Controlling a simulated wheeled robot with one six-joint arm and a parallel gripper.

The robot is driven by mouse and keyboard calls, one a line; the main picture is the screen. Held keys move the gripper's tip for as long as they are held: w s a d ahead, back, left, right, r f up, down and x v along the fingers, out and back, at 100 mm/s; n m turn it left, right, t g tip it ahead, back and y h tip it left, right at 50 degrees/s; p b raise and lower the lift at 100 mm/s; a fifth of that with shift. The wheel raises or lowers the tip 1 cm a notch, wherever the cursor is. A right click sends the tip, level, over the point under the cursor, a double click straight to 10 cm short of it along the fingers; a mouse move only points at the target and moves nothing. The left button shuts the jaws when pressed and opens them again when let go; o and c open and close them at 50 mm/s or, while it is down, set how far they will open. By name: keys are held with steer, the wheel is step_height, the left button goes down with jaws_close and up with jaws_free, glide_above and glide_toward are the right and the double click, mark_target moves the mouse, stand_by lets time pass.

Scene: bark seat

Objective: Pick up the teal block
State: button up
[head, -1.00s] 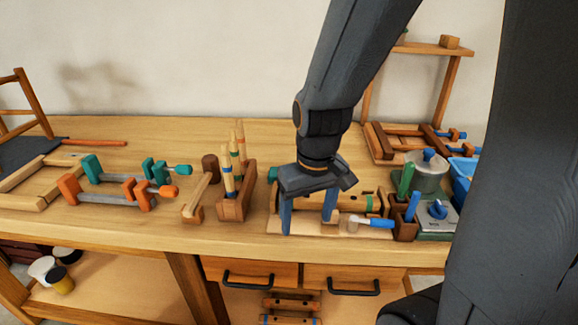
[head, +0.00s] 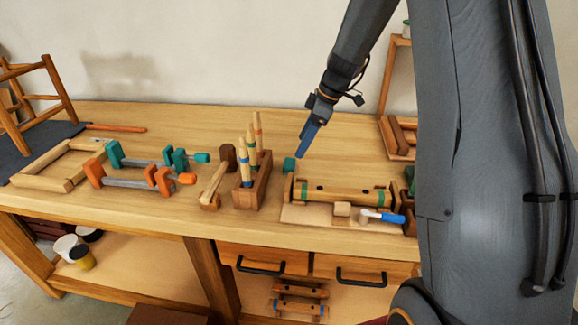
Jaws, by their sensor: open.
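A small teal block (head: 289,164) lies on the workbench, just right of the wooden rack that holds upright tools. My gripper (head: 302,154) is above and just right of the block, with its blue fingers pointing down and to the left. The fingers overlap in this side-on view, so the gap between them is hidden. The block shows outside the fingers, and I cannot tell the exact distance between them. Nothing shows held in the gripper.
The tool rack (head: 252,187) stands close to the block's left. A long wooden piece with green bands (head: 345,192) lies in front right, with a blue-handled brush (head: 382,216). Teal and orange clamps (head: 150,172) lie left. The bench behind the block is clear.

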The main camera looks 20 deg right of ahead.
mark_target(290, 162)
steer(key=shift+a+p+x, duration=0.2)
steer(key=shift+p+x, duration=0.6)
steer(key=shift+x, duration=1.15)
steer(key=shift+a+p+x, duration=0.2)
steer(key=shift+p+x, duration=0.55)
steer(key=shift+x, duration=1.2)
steer(key=shift+r, duration=0.2)
steer(key=c, duration=1.2)
steer(key=shift+r+b, duration=1.45)
steer(key=shift+r, duration=3.6)
steer(key=o, duration=0.5)
steer(key=c, duration=0.3)
